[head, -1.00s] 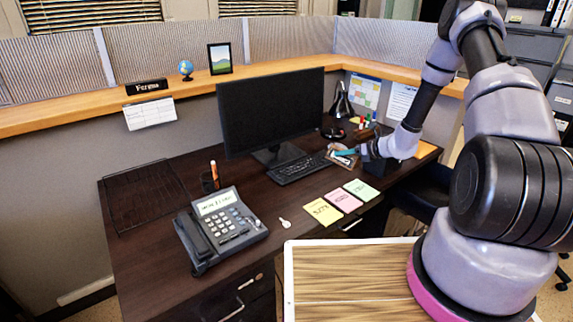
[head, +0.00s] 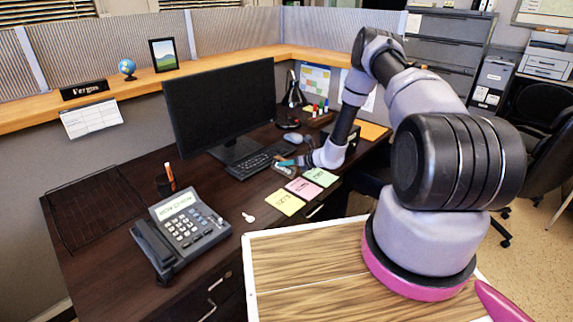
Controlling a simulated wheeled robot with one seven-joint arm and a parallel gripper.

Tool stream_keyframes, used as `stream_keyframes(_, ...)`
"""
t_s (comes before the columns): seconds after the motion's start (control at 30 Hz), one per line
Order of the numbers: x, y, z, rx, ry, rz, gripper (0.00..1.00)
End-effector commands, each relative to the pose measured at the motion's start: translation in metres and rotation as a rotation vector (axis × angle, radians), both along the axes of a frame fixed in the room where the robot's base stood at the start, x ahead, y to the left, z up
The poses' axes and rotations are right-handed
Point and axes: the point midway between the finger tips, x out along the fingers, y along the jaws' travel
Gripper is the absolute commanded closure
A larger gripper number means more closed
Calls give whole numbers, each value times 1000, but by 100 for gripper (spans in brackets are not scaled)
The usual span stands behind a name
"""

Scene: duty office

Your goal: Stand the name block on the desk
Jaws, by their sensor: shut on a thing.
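A black name block reading "Fergus" (head: 84,89) stands upright on the wooden ledge of the partition, at the upper left in the head view. My gripper (head: 289,163) is low over the desk (head: 120,190), between the keyboard's right end and the paper notes. It is shut on a small pale and brown thing (head: 283,170). That thing is too small and partly covered to tell what it is, or whether it touches the desk. A teal part shows at the fingers.
A monitor (head: 220,105), keyboard (head: 258,160) and mouse (head: 292,138) are near my gripper. Coloured notes (head: 303,188) lie in front of it. A desk phone (head: 182,232), pen cup (head: 165,184) and black wire tray (head: 90,207) stand left. Bare desk shows between tray and phone.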

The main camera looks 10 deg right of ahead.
Motion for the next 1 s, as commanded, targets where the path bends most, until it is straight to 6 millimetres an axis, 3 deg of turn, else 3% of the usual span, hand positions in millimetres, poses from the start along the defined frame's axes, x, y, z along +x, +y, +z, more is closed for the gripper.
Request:
stream_keyframes(0.27,0,0,-2,1,-1,1,100)
stream_keyframes(0.3,0,0,-1,1,0,1,40)
stream_keyframes(0.33,0,0,-1,1,0,1,29)
stream_keyframes(0.37,0,0,-1,1,0,1,25)
stream_keyframes(0.73,-1,-1,2,0,0,0,25)
stream_keyframes(1.0,-31,-31,25,-1,2,-3,25)
